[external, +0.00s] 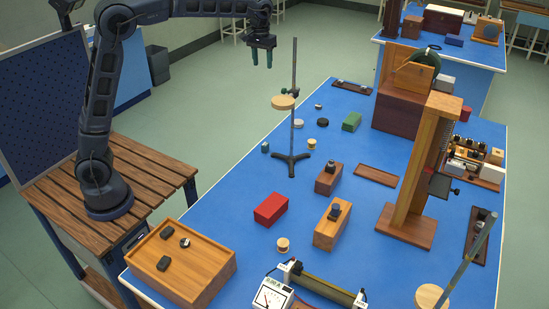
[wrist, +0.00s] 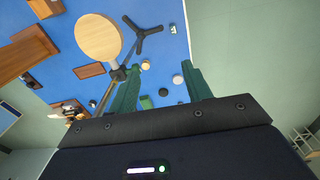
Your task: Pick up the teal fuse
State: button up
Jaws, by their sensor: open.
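The teal fuse (external: 265,147) is a small block standing on the blue bench near its left edge, just left of the stand's tripod foot. In the wrist view a tiny pale teal piece (wrist: 173,30) near the bench edge looks like the same fuse. My gripper (external: 262,61) is open and empty, high above the floor beyond the bench's left edge and well away from the fuse. Its two green fingers (wrist: 160,67) show spread apart in the wrist view, with nothing between them at their level.
A tall stand (external: 292,128) with a wooden disc (external: 283,102) rises right beside the fuse. A yellow spool (external: 311,143), a dark disc (external: 323,122) and a green block (external: 351,121) lie beyond. A red box (external: 271,209) is nearer. Bench around the fuse's left is clear.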

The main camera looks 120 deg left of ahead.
jog(key=s+a+f+n, duration=0.1)
jog(key=s+a+f, duration=0.25)
jog(key=a, duration=0.25)
send_near(265, 144)
jog(key=shift+w+a, duration=0.15)
jog(key=shift+a, duration=0.1)
notch_tip(265, 144, down, 11)
jog(key=shift+d+r, duration=0.1)
jog(key=c, duration=1.1)
jog(key=shift+o, duration=0.2)
jog(key=shift+r, duration=0.1)
